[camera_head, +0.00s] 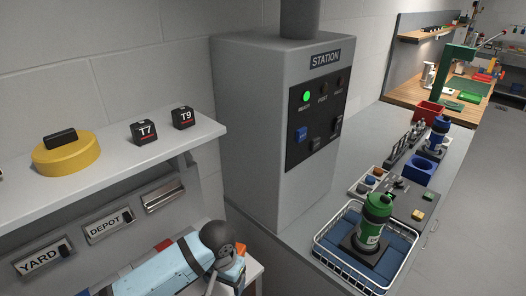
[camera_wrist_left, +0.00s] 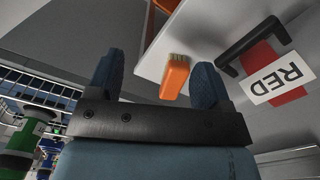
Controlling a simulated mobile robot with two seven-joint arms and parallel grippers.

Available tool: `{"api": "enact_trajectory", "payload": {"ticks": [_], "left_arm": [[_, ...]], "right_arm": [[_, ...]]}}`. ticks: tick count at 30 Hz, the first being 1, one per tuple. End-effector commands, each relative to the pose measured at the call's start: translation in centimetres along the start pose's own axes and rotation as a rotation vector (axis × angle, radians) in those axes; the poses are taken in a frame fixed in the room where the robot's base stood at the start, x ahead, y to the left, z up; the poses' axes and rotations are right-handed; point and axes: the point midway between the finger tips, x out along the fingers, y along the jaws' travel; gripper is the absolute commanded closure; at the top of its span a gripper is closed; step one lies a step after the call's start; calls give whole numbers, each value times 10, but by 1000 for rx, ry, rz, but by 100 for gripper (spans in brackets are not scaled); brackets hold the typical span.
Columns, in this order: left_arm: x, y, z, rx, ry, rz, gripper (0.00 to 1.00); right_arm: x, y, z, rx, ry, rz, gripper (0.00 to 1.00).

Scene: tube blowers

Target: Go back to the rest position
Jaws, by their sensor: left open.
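My left arm reaches in along the bottom of the head view, beside the white counter below the shelf. My left gripper (camera_head: 222,262) is partly hidden there by its own dark wrist parts. In the left wrist view the two dark blue fingers of the gripper (camera_wrist_left: 155,80) stand wide apart with nothing held between them. An orange block with a bristly end (camera_wrist_left: 176,76) shows past the fingers, close to the right one; I cannot tell if they touch. My right gripper is in neither view.
A grey station cabinet (camera_head: 245,130) with a lit green button stands behind the arm. A wire basket (camera_head: 335,262) holds a green canister (camera_head: 374,220) at right.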

Motion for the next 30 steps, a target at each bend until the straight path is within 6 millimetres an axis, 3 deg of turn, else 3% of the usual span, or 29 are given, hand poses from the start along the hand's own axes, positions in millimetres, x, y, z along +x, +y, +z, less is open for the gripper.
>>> {"api": "enact_trajectory", "payload": {"ticks": [2, 9, 17, 23, 30], "left_arm": [[0, 0, 0, 0, 0, 0, 27], [33, 30, 11, 1, 160, 162, 27], [68, 47, 34, -46, 418, 294, 27], [93, 32, 74, -114, 672, 278, 27], [110, -7, 150, -143, 896, 99, 27]], "right_arm": [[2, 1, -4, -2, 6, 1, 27], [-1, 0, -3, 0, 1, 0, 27], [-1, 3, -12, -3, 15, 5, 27], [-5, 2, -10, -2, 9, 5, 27], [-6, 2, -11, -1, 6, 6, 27]]}}
